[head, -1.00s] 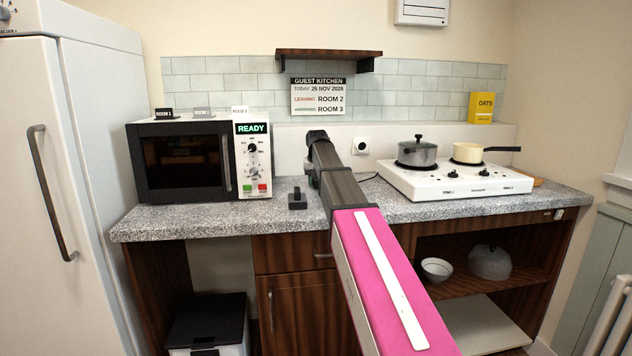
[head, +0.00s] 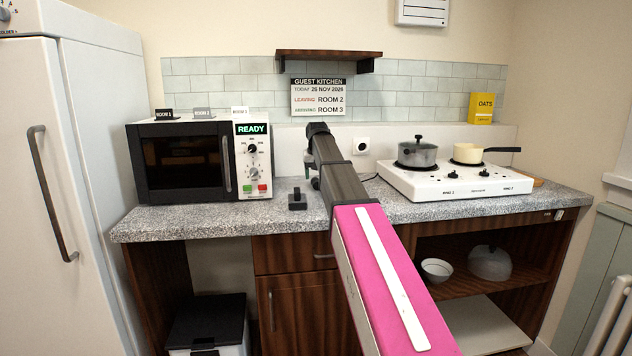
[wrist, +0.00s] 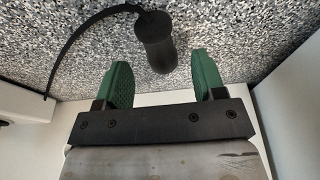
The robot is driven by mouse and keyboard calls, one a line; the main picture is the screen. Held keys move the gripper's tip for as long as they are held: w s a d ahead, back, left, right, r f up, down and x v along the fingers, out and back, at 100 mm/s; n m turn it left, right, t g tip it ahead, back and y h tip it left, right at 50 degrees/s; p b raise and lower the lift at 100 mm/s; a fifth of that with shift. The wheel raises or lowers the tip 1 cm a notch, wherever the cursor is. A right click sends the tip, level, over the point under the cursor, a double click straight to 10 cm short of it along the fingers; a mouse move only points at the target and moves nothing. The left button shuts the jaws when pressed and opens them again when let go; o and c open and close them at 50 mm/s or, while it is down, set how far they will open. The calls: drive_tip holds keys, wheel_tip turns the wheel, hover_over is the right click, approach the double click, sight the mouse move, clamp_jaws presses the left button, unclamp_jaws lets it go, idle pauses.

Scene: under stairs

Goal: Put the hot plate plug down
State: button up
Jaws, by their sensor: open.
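The hot plate plug (wrist: 155,42) is a black rounded cylinder with a black cable curving off to the left in the wrist view. It appears against the speckled worktop (wrist: 240,35); I cannot tell exactly how it rests. My gripper (wrist: 160,66) is open, its two green fingers apart on either side of the plug's near end, with gaps showing. In the head view my arm hides most of the gripper and plug. The white hot plate (head: 460,189) stands on the right of the worktop, with a grey lidded pot (head: 417,155) and a cream pan (head: 467,153) on it.
A wall socket (head: 361,145) is behind the worktop, with nothing visibly plugged in. A small black block with an upright knob (head: 297,201) stands left of my arm. The microwave (head: 185,163) is further left. Worktop between microwave and hot plate is mostly clear.

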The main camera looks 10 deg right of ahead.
sight(317, 182)
drive_tip(key=v, duration=0.8)
drive_tip(key=shift+r, duration=0.4)
drive_tip(key=shift+s, duration=0.1)
